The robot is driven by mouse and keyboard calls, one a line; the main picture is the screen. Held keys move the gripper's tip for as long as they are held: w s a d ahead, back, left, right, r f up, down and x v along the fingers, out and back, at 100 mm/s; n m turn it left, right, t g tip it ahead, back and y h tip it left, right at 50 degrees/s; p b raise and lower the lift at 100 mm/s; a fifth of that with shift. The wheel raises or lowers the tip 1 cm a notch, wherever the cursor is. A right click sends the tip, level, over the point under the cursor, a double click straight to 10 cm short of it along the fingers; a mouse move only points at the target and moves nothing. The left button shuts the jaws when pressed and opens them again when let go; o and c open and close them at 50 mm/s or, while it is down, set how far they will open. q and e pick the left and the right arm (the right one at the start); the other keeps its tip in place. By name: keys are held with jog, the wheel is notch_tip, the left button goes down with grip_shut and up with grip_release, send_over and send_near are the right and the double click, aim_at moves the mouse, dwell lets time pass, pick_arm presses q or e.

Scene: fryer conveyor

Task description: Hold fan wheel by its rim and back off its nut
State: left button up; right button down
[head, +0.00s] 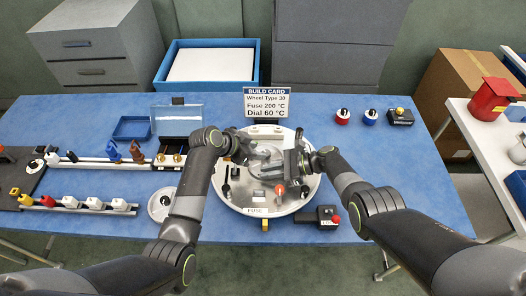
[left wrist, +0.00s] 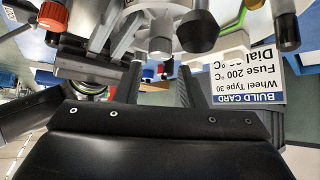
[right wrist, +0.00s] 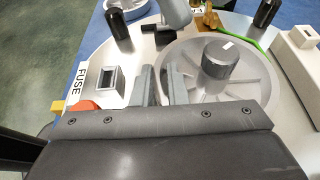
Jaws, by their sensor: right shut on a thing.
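The fan wheel (right wrist: 245,90) is a grey spoked disc lying on the round machine plate; it shows in the head view (head: 264,157) partly behind my grippers. A dark grey round nut (right wrist: 220,60) with a white mark sits at its centre. My right gripper (right wrist: 161,80) is shut on the wheel's rim, one finger on either side; in the head view it is right of the wheel (head: 298,160). My left gripper (head: 240,146) is at the wheel's upper left. In the left wrist view its fingers (left wrist: 158,85) stand apart with nothing between them.
The round plate (head: 239,201) carries upright black posts, a FUSE label (head: 257,211) and an orange knob (right wrist: 83,105). A build card (head: 267,104) stands behind it. A red-button box (head: 328,216) sits at front right.

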aim_at(266, 152)
pick_arm(q)
jog(key=shift+x, duration=2.35)
jog(key=shift+c, duration=0.3)
jog(key=c, duration=0.7)
jog(key=shift+s+n+t+y, duration=0.15)
jog(key=shift+n+t+y, duration=0.75)
jog(key=shift+n, duration=0.7)
jog(key=o, duration=0.8)
jog(key=shift+c, duration=0.2)
jog(key=shift+d, duration=0.1)
